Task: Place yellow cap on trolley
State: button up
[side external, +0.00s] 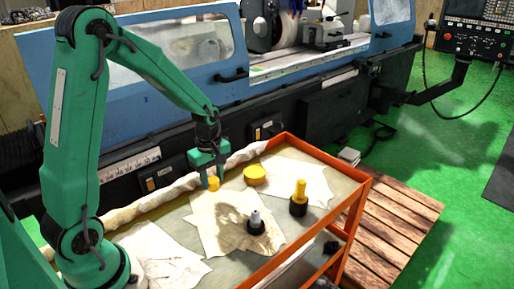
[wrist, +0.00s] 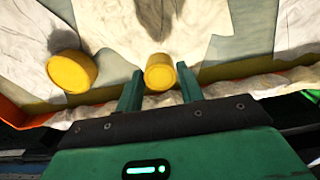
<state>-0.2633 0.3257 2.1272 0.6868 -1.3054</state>
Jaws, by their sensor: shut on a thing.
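A small yellow cap (side external: 213,184) is between the fingers of my gripper (side external: 212,181), over the left part of the trolley (side external: 328,210), an orange-framed cart with a grey top. In the wrist view the cap (wrist: 160,72) shows between the two green fingertips (wrist: 160,80). My gripper is shut on it and points down. I cannot tell whether the cap's underside touches the cloth on the trolley top. A wider, round yellow piece (side external: 255,175) lies on the trolley just right of my gripper; it also shows at left in the wrist view (wrist: 72,72).
A yellow-topped black part (side external: 299,197) and a grey-topped black part (side external: 256,222) stand upright on the trolley. Pale cloths (side external: 160,258) cover much of its top. A rolled cloth (side external: 165,184) lies along the machine-side edge. The blue grinder (side external: 185,50) stands behind.

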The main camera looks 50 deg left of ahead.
aim_at(213, 180)
jog(key=shift+f, duration=0.1)
jog(key=shift+f, duration=1.9)
jog(key=shift+f, duration=0.1)
jog(key=o, duration=0.9)
jog(key=shift+o, duration=0.2)
notch_tip(213, 180, up, 12)
jog(key=shift+f, duration=0.15)
jog(key=shift+r, duration=0.3)
